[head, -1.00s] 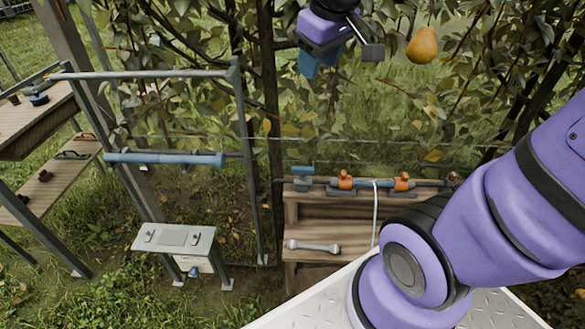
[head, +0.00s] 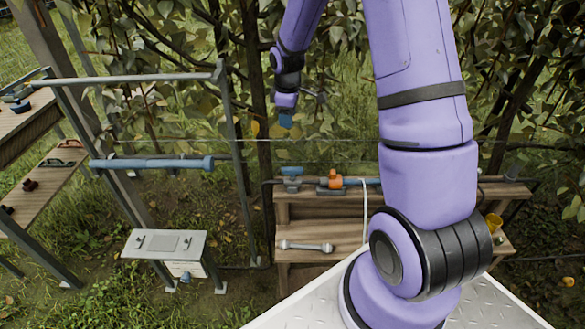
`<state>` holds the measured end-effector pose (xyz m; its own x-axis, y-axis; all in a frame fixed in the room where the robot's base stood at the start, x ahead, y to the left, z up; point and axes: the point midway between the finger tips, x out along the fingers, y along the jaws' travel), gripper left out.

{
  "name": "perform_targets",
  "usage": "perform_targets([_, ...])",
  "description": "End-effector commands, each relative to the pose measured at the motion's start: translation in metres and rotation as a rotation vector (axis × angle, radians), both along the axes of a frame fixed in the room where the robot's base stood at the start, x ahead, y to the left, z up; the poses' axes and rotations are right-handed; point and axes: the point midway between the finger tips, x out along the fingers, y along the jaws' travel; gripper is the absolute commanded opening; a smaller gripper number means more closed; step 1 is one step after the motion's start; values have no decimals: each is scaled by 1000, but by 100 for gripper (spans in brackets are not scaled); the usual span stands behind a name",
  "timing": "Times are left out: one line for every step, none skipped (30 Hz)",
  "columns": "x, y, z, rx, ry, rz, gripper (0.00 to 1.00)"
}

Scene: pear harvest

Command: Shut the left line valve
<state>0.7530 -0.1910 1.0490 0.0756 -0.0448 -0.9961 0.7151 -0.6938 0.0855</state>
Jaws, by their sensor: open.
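A grey-blue pipe line runs along the top of a wooden bench at the centre. An orange valve (head: 335,179) sits on the line, just left of my arm, with a dark base under it. A blue-topped fitting (head: 292,173) stands left of it at the line's end. Which way the orange valve is turned is too small to tell. The right part of the line is hidden behind my arm. My gripper (head: 286,121), with blue fingertips, is open and apart from the line, above the blue-topped fitting in the picture.
The wooden bench (head: 350,238) has a lower shelf holding a grey double-ended tool (head: 306,247). A white cord (head: 365,210) hangs from the line. A yellow cup (head: 494,223) stands at right. A metal frame with a blue roller (head: 150,163) and a small grey stand (head: 165,243) are at left.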

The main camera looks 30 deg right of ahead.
Motion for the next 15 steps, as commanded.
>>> perform_targets([4,-6,-22,6,20,23,49])
perform_targets([7,-9,-33,9,27,38,49])
perform_targets([9,-12,-47,13,37,59,49])
perform_targets([11,-14,-57,16,43,74,49])
perform_targets([13,-17,-67,19,49,87,49])
perform_targets([14,-20,-79,23,55,105,49])
perform_targets([15,-22,-88,25,60,117,49])
perform_targets([16,-23,-95,27,64,129,49])
perform_targets([17,-25,-104,31,69,141,49])
perform_targets([17,-26,-110,33,73,150,49])
perform_targets([17,-27,-115,34,75,157,49])
perform_targets([18,-28,-119,36,76,163,49])
perform_targets([18,-29,-123,37,78,168,49])
perform_targets([18,-29,-125,38,79,171,49])
perform_targets([18,-30,-127,38,79,175,49])
